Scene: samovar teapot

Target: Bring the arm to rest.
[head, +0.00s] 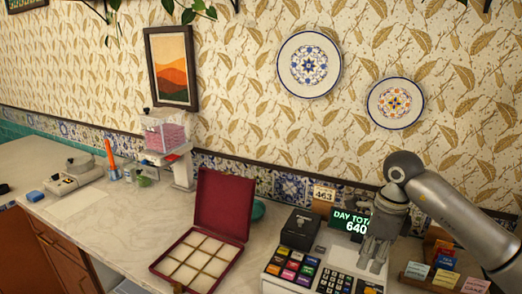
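My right arm comes in from the right edge, bends at the top and hangs its gripper (373,263) downward. The gripper is in front of the cash register's display (352,222) and above the right part of its keys. Its two fingers show apart, with nothing seen between them. The fingers hide part of the register, and I cannot tell whether they touch it. My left gripper is not in view.
An open red box (224,206) with pale compartments stands left of the register (285,262). A card rack (436,262) stands close to the right of the gripper. A dispenser (167,140) and a scale (75,178) stand farther left. The marble counter (125,215) has bare room at left.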

